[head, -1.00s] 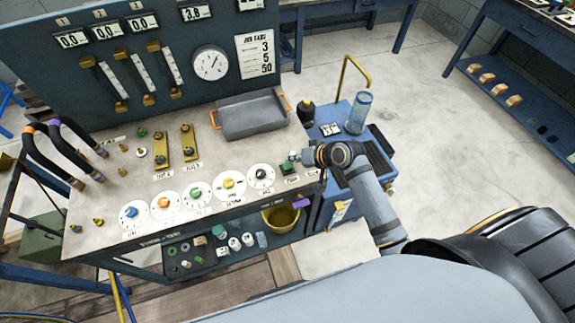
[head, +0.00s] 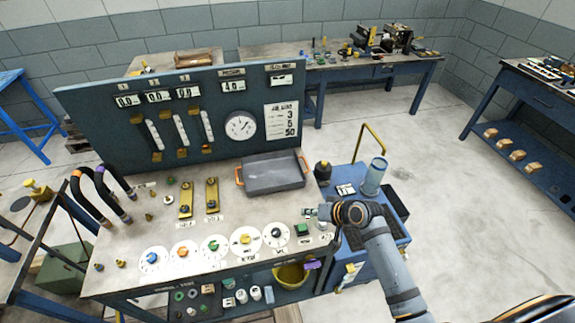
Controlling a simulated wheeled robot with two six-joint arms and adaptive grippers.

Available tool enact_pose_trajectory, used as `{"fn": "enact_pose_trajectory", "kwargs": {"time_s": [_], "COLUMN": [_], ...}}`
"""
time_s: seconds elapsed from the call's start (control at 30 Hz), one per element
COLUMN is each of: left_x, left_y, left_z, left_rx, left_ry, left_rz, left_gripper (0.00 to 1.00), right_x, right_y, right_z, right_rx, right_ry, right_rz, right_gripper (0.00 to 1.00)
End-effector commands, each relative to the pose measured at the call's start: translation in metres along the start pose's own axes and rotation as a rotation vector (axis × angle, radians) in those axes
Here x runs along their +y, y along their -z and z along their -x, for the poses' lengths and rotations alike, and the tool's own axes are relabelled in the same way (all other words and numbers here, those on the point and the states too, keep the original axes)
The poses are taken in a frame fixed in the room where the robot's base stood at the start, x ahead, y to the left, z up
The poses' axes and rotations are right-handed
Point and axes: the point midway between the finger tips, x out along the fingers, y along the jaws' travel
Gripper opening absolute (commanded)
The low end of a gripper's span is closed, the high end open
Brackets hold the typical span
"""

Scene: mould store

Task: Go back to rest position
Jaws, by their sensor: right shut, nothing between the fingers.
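My right gripper (head: 310,212) is shut and empty. It is over the right end of the grey-topped control bench (head: 130,226), just behind a green button (head: 302,230) in the picture, and appears apart from it. My right arm reaches in from the lower right, passing over the blue cart (head: 372,245). My left gripper is not in view.
The bench carries a row of dials (head: 214,247), a grey tray (head: 274,174), black hoses (head: 92,200) and an upright gauge panel (head: 100,130). A clear bottle (head: 374,177) stands on the cart. Open floor (head: 450,220) lies to the right.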

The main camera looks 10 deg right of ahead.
Motion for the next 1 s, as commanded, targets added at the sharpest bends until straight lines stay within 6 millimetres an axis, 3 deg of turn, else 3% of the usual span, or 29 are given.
{"fn": "enact_pose_trajectory", "kwargs": {"time_s": [0.17, 0.27, 0.5, 0.8, 1.0], "left_x": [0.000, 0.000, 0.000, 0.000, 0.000], "left_y": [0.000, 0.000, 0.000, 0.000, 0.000], "left_z": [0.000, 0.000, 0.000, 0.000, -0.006], "left_rx": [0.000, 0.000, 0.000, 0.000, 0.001], "left_ry": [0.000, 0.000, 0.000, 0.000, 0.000], "left_rz": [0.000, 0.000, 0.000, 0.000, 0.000], "left_gripper": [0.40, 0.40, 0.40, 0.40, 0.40], "right_x": [0.000, 0.005, 0.027, 0.045, 0.080], "right_y": [-0.005, -0.029, -0.088, -0.123, -0.141], "right_z": [0.003, 0.018, 0.083, 0.160, 0.117], "right_rx": [-0.010, -0.058, -0.199, -0.306, -0.329], "right_ry": [-0.013, -0.081, -0.327, -0.556, -0.565], "right_rz": [0.014, 0.078, 0.237, 0.304, 0.295], "right_gripper": [0.00, 0.00, 0.00, 0.00, 0.00]}}
